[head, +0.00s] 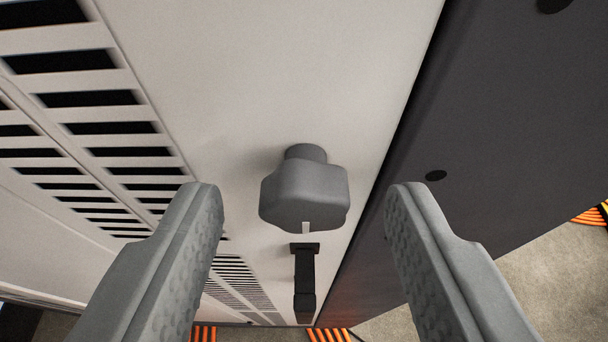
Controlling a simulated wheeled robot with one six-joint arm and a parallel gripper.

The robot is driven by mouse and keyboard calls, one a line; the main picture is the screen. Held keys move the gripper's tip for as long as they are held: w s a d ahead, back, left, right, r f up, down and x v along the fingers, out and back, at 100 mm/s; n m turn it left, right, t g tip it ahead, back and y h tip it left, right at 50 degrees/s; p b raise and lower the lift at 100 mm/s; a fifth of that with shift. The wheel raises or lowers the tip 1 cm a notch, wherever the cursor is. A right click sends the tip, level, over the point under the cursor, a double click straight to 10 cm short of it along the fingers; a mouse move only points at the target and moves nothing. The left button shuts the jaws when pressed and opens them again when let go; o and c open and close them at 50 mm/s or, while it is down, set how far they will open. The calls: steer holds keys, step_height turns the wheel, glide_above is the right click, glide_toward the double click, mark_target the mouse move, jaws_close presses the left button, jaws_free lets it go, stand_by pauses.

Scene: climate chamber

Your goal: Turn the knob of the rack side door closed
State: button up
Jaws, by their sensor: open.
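The grey lobed knob (303,190) sticks out from the light side door (270,70) of the rack, near the middle of the head view. A small pale mark shows on the knob's lower edge. My gripper (305,195) is open, with one grey finger to the left of the knob and one to the right. Neither finger touches the knob; a gap shows on both sides. A black handle or latch (305,280) sits on the door just below the knob in the picture.
Vent slots (90,100) run down the door's left part. A dark panel (490,110) with round holes stands to the right, beyond the door's edge. Orange cables (590,214) lie on the grey-beige floor (555,270) at the right and bottom.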

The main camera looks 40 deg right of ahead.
steer(key=shift+w+d, duration=0.1)
steer(key=c, duration=1)
